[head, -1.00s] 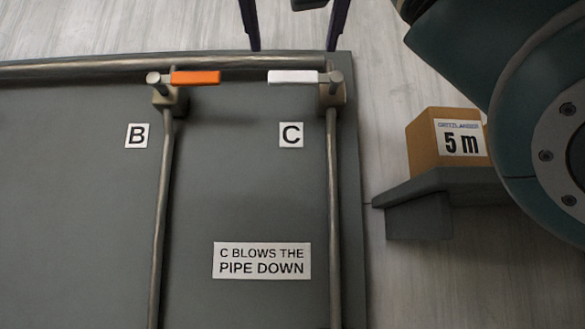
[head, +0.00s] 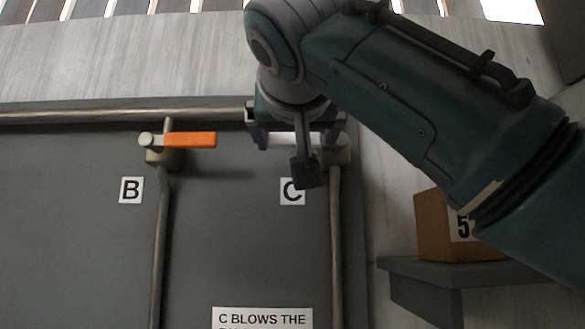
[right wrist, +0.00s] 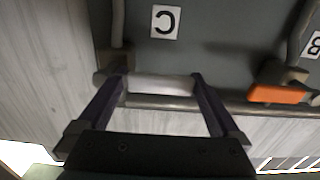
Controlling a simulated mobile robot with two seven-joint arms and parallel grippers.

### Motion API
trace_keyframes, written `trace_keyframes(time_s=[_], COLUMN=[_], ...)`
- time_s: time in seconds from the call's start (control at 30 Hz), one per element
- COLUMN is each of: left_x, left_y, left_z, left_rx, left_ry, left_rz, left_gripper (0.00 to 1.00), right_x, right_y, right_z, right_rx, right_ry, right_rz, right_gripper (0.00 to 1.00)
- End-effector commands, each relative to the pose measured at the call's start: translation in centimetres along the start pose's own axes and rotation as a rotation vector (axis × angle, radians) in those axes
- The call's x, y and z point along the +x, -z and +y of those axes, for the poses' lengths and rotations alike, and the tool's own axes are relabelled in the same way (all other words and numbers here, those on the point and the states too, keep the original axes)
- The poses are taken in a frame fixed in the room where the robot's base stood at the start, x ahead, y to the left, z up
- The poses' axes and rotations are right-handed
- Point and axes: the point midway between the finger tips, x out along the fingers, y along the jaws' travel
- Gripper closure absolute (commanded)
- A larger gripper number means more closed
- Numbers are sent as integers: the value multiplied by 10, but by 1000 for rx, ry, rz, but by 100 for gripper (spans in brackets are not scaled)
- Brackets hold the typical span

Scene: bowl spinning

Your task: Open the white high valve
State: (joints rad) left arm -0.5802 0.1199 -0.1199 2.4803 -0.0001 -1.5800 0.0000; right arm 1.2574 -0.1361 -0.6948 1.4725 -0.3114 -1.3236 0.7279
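The white valve handle (head: 287,139) lies level above the label C, at the top of the right upright pipe, partly covered by my right arm in the head view. My right gripper (head: 297,140) is over it. In the right wrist view the fingers of my right gripper (right wrist: 160,80) are wide apart, with the white handle (right wrist: 160,84) lying lengthwise across the gap between their tips. I cannot tell whether a finger touches it. My left gripper is in no current view.
An orange valve handle (head: 190,140) is to the left above label B (head: 131,190). A metal pipe (head: 80,116) runs along the panel's top edge. A brown box (head: 431,225) sits on a grey ledge (head: 405,267) at the right, below my right arm.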

Motion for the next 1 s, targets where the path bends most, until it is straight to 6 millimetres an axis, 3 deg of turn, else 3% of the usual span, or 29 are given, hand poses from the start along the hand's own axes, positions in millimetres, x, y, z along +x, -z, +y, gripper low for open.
trace_keyframes(time_s=[0.07,0.87,1.0], left_x=[0,0,0], left_y=[0,0,0], left_z=[0,0,0], left_rx=[0,0,0], left_ry=[0,0,0], left_rz=[0,-1,-1], left_gripper=[43,43,43], right_x=[0,0,-1], right_y=[0,1,1], right_z=[0,0,1], right_rx=[0,0,-1], right_ry=[0,-1,-2], right_rz=[0,1,1], right_gripper=[9,99,100])
